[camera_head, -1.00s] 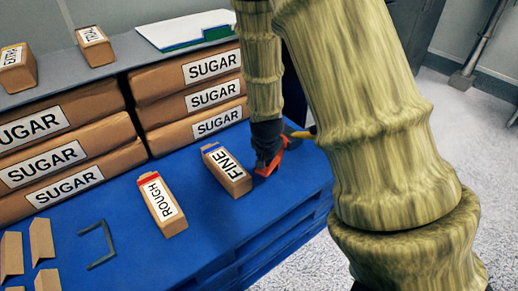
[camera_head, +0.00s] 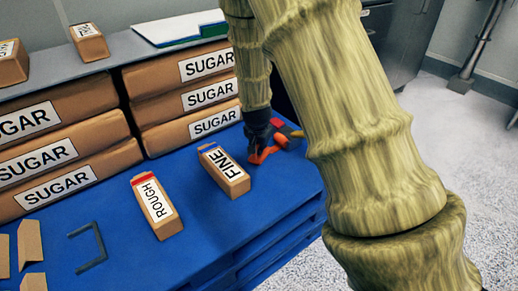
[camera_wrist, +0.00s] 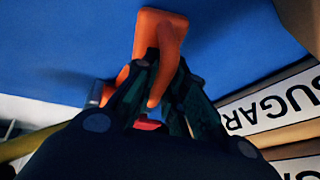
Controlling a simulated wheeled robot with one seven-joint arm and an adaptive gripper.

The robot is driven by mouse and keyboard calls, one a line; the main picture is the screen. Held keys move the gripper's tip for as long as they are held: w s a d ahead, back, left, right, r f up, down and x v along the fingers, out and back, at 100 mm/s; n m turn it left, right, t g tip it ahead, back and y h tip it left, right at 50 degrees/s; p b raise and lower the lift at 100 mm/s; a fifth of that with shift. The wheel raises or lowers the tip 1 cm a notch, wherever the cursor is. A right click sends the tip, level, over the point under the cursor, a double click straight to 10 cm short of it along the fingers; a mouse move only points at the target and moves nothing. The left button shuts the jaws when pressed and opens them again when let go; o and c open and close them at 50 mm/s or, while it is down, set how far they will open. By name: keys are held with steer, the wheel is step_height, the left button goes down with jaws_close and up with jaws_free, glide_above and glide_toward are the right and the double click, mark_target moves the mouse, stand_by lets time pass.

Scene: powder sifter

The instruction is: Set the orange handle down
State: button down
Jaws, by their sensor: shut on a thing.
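The orange handle (camera_wrist: 160,32) is in the wrist view, between the fingers of my gripper (camera_wrist: 155,85), which is shut on it. The handle lies close against the blue surface; I cannot tell whether it touches. In the head view the orange handle (camera_head: 262,155) shows low at the blue pallet (camera_head: 215,232), just right of the FINE box. My gripper (camera_head: 264,140) is above it, dark and partly hidden.
The FINE box (camera_head: 224,170) stands just left of the gripper, and the ROUGH box (camera_head: 157,205) further left. Stacked sugar bags (camera_head: 180,105) stand behind. A dark bracket (camera_head: 90,245) lies at the front left. The pallet's front middle is clear.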

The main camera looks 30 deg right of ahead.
stand_by(0.3)
steer(key=c, duration=1.5)
jaws_free()
steer(key=shift+f, duration=0.1)
steer(key=p+v, duration=0.4)
steer(key=v, duration=0.8)
steer(key=shift+a, duration=0.1)
